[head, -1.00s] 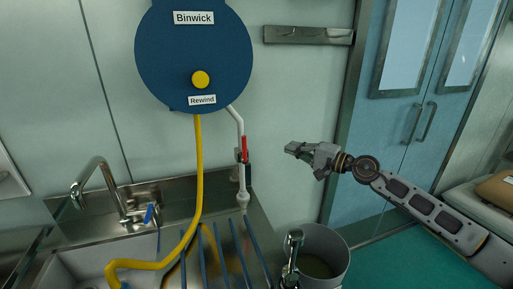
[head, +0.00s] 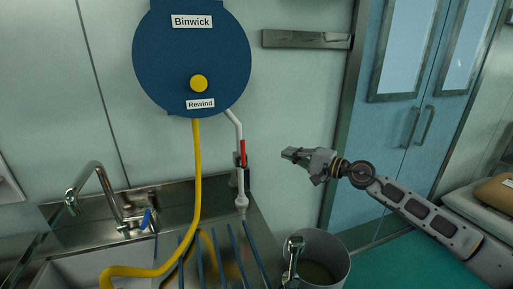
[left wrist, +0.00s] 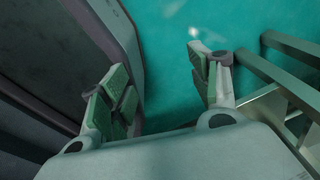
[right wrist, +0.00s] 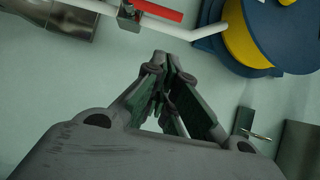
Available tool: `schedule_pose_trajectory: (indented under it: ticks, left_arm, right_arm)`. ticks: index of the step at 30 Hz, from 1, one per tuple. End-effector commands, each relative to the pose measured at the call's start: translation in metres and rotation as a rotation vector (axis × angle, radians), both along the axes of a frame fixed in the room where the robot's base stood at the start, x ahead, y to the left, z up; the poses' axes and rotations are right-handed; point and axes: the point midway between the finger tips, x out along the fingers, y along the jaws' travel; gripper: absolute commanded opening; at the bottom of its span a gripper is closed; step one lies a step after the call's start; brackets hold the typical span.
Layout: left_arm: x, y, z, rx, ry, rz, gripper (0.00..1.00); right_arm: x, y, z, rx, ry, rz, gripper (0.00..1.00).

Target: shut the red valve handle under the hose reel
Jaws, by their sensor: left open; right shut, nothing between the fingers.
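The blue hose reel (head: 190,50) hangs on the wall above the sink. Under it, a white pipe (head: 236,124) runs down to a valve with a red handle (head: 243,152). The handle stands about upright, along the pipe. In the right wrist view the red handle (right wrist: 156,10) shows at the top edge, beyond the fingertips. My right gripper (head: 287,154) is shut and empty, to the right of the handle and apart from it. Its fingers also show in the right wrist view (right wrist: 167,62). My left gripper (left wrist: 160,85) is open and empty, over the green floor.
A yellow hose (head: 197,180) hangs from the reel into the sink (head: 75,268). A tap (head: 100,190) stands at the left. A grey bin (head: 328,262) stands below my right gripper. A metal rail (head: 305,39) is on the wall. Wall space around the handle's right is clear.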

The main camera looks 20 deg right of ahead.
Motion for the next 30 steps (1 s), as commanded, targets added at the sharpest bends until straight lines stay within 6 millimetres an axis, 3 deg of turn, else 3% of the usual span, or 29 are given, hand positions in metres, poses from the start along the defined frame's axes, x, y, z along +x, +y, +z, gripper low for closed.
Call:
schedule_pose_trajectory:
  ticks: [17, 30]
  left_arm:
    - [0.015, -0.022, 0.016, -0.023, -0.015, 0.003, 0.62]
    - [-0.013, -0.029, 0.029, -0.030, 0.017, 0.003, 0.62]
  right_arm:
    - [0.021, 0.015, 0.003, 0.000, -0.002, 0.000, 0.00]
    - [0.042, 0.030, 0.002, 0.000, -0.002, 0.000, 0.00]
